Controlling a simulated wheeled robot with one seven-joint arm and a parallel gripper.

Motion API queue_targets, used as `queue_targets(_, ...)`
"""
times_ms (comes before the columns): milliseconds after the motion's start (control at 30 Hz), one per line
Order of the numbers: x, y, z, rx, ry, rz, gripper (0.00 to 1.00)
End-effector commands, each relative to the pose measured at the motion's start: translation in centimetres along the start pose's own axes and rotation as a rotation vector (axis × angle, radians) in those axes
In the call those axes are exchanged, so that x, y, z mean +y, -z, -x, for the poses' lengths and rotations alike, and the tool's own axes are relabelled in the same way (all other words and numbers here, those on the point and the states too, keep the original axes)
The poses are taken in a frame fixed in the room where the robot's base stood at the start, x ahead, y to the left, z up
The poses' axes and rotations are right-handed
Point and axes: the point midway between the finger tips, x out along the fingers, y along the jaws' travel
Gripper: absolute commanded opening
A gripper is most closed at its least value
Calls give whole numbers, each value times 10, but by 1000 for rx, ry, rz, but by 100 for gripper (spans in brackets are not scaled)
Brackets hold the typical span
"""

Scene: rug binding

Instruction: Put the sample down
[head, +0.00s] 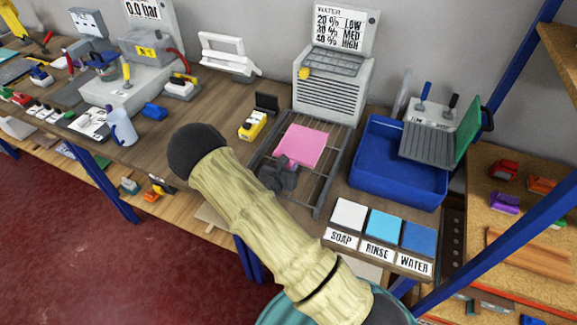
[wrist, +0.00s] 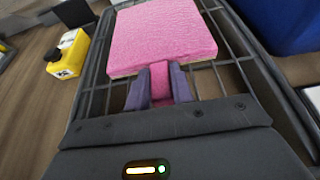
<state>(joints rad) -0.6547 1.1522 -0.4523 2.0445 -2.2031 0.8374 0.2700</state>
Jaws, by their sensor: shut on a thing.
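The sample is a flat pink square (head: 303,145) with a pale edge, seen over the wire rack (head: 325,175) in the head view. In the wrist view the pink sample (wrist: 160,35) fills the top middle, and a narrow pink tab on its near side sits between my fingers. My gripper (wrist: 160,84) is shut on this tab. In the head view my gripper (head: 284,164) is at the near edge of the sample, low over the rack. I cannot tell whether the sample touches the rack bars.
A blue tub (head: 385,178) stands right of the rack. A grey machine (head: 333,85) with louvres stands behind it. A yellow bottle (head: 252,126) is to the left. Tiles marked soap, rinse and water (head: 383,225) lie in front of the tub.

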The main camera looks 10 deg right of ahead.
Motion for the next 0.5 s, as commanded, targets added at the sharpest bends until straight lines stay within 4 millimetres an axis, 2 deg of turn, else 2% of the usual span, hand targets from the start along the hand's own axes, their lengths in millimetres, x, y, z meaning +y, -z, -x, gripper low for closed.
queue_targets(100,0,3,-1,0,0,0,0)
queue_targets(133,0,3,-1,0,0,0,25)
queue_targets(233,0,2,-1,0,0,0,45)
queue_targets(500,0,2,-1,0,0,0,45)
